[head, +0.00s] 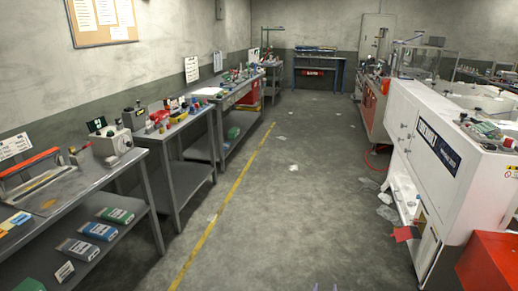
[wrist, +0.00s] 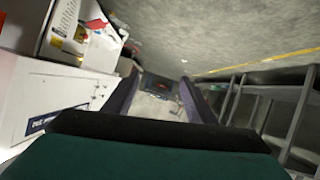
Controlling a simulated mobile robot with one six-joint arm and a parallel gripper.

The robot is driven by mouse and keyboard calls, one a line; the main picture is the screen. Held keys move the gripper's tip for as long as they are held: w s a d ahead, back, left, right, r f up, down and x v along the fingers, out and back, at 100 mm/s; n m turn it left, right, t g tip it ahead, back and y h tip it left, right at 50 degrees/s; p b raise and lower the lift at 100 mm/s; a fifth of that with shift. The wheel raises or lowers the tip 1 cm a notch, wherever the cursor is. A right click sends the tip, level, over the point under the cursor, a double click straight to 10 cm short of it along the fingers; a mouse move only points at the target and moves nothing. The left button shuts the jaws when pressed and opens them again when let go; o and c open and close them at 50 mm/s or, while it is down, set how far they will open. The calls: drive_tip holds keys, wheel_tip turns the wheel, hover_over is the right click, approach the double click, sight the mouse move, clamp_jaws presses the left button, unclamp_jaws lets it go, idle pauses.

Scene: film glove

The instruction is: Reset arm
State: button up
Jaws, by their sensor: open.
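My gripper (wrist: 160,82) shows in the wrist view as two dark purple fingers set apart, with nothing between them. A dark green and black body part of mine fills the bottom of that view. The wrist picture appears upside down, with the floor at the top.
Grey benches (head: 185,146) with tools stand left, beside a yellow floor line (head: 228,200). A white machine (head: 437,150) and red box (head: 490,262) stand right; the machine shows left in the wrist view (wrist: 60,95). The floor aisle (head: 300,185) between is mostly clear, with scattered pale scraps.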

drive_tip(key=s+a+f+n+g+y, duration=0.25)
drive_tip(key=s+a+f+g, duration=0.2)
drive_tip(key=s+a, duration=0.35)
drive_tip(key=s+a+f+n+g+y, duration=0.1)
drive_tip(key=s+a+f+g+y, duration=0.25)
drive_tip(key=s+a+f, duration=0.5)
drive_tip(key=s+d+r+g, duration=0.1)
drive_tip(key=s+g, duration=0.2)
drive_tip(key=s, duration=0.6)
drive_tip(key=s+d+r+m+g+h, duration=0.1)
drive_tip(key=s+d+r+g, duration=0.1)
drive_tip(key=s, duration=0.7)
drive_tip(key=s+d+r+m+g, duration=0.1)
drive_tip(key=s+d+r+g, duration=0.1)
drive_tip(key=s+g, duration=0.3)
drive_tip(key=s, duration=0.3)
drive_tip(key=shift+s+r, duration=0.15)
drive_tip(key=shift+s, duration=0.25)
drive_tip(key=shift+a, duration=0.1)
